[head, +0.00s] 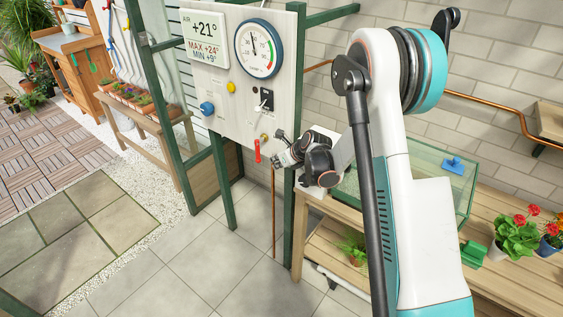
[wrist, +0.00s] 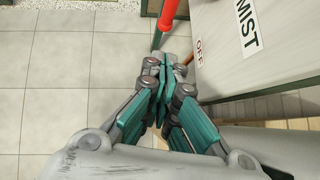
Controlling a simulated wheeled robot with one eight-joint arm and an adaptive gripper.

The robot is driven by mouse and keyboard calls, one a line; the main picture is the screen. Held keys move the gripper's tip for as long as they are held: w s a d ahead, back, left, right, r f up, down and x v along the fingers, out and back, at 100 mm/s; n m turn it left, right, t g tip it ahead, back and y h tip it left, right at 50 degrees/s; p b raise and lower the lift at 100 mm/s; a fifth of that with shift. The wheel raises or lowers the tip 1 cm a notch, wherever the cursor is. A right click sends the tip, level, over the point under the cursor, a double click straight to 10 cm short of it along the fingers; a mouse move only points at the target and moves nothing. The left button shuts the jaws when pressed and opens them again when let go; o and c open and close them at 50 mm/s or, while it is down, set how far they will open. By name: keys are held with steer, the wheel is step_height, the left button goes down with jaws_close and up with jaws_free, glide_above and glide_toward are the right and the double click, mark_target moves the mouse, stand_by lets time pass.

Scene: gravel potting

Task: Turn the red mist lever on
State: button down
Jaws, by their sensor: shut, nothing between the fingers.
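The red mist lever (head: 257,152) hangs straight down from a brass fitting (head: 264,137) at the lower edge of the white panel. In the wrist view the red lever (wrist: 167,16) shows at the top, just beyond the fingertips, partly cut off by the frame. My gripper (head: 279,156) is just right of the lever in the head view. In the wrist view my gripper (wrist: 164,64) has its teal fingers together with nothing between them. A gap shows between fingertips and lever.
The panel (head: 220,75) carries a temperature display (head: 206,38), a round dial (head: 258,49), a blue knob (head: 207,108) and a yellow button (head: 231,87). MIST (wrist: 247,24) and OFF (wrist: 200,50) labels show nearby. A green post (head: 298,215) stands below my gripper.

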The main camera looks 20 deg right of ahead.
mark_target(260, 161)
steer(key=shift+w+a+f+b, duration=0.2)
steer(key=shift+w+a+f, duration=0.25)
steer(key=shift+w, duration=0.5)
steer(key=shift+w+a+f+b, duration=0.2)
steer(key=shift+w+a+f, duration=0.15)
steer(key=shift+w, duration=0.65)
steer(key=shift+w+a+f+b, duration=0.2)
steer(key=shift+w+a+f, duration=0.25)
steer(key=shift+w, duration=0.5)
steer(key=shift+w+a+f+b, duration=0.1)
steer(key=shift+b, duration=0.3)
steer(key=shift+t, duration=0.3)
